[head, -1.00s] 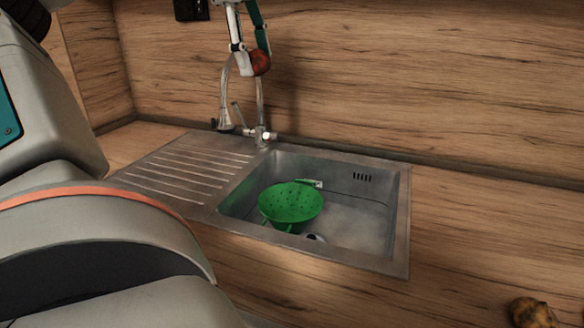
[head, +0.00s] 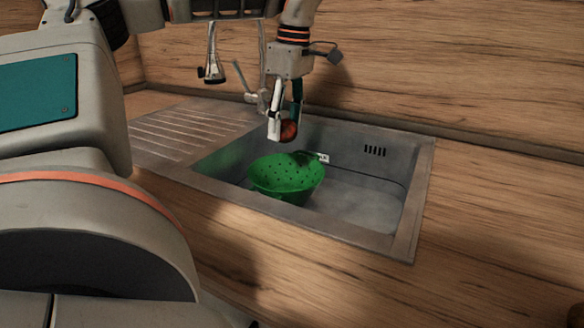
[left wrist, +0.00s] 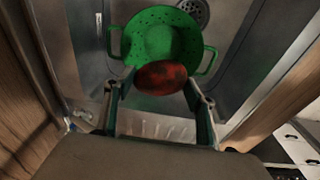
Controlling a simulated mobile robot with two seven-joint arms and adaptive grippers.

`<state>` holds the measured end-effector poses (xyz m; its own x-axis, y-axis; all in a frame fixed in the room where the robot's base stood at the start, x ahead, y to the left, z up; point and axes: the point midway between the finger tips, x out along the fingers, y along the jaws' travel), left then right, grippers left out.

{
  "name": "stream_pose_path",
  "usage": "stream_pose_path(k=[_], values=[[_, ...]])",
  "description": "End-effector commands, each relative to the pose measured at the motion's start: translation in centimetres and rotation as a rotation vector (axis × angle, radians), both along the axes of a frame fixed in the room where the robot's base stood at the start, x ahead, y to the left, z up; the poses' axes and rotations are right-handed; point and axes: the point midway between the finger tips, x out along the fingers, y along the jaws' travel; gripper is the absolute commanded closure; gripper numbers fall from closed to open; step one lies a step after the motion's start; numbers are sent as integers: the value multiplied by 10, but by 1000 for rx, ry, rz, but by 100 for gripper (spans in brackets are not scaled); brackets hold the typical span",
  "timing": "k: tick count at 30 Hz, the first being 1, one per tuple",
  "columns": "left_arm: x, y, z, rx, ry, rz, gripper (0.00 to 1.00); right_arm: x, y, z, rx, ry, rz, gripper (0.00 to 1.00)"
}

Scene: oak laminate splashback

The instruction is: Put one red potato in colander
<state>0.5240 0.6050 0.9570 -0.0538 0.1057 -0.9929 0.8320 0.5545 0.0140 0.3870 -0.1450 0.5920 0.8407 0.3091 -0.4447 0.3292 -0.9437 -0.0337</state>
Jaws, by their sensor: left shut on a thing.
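My left gripper (head: 284,128) is shut on a red potato (head: 289,131) and holds it in the air above the back part of the sink. The potato also shows between the fingers in the left wrist view (left wrist: 161,77). The green colander (head: 286,178) stands in the sink basin, empty as far as I can see. In the head view the potato is above the colander's back rim and apart from it. In the left wrist view the colander (left wrist: 160,36) lies beyond the potato, which covers part of its near rim. My right gripper is not in view.
The steel sink (head: 425,190) is set in the wooden counter, with its ribbed drainboard (head: 175,135) at the left. The tap (head: 256,97) stands behind the basin, close to my left gripper. The counter (head: 490,220) right of the sink is mostly clear.

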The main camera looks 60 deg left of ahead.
Motion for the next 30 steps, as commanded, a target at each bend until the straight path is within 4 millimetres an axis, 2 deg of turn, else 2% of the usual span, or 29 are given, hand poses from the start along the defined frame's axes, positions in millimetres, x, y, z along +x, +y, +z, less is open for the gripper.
stream_pose_path(k=[1, 9, 12, 20, 27, 30], values=[[2, -1, -21, -6, 10, -4, 70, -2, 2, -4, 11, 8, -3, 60], [1, -1, -84, -6, 7, -2, 70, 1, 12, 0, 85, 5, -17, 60], [1, -1, -102, -4, 6, -1, 70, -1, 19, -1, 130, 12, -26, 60], [1, 0, -122, -2, 1, -1, 70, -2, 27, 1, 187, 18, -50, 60], [1, -1, -152, -2, 3, -1, 70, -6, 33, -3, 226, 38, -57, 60], [1, 0, -155, -1, 1, 0, 70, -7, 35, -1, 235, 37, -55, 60]])
